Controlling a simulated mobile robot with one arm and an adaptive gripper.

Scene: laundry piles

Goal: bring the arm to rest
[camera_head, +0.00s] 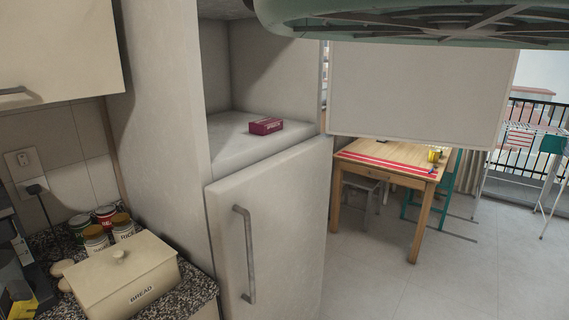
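My gripper and arm do not show in the head view. Whether the gripper holds anything cannot be seen. A small dark red box (266,126) lies on the pale shelf (235,145) of the tall white cabinet, above its closed lower door.
A tall cabinet door (270,225) with a metal handle stands close in the middle. A bread box (122,274) and several jars sit on the counter at left.

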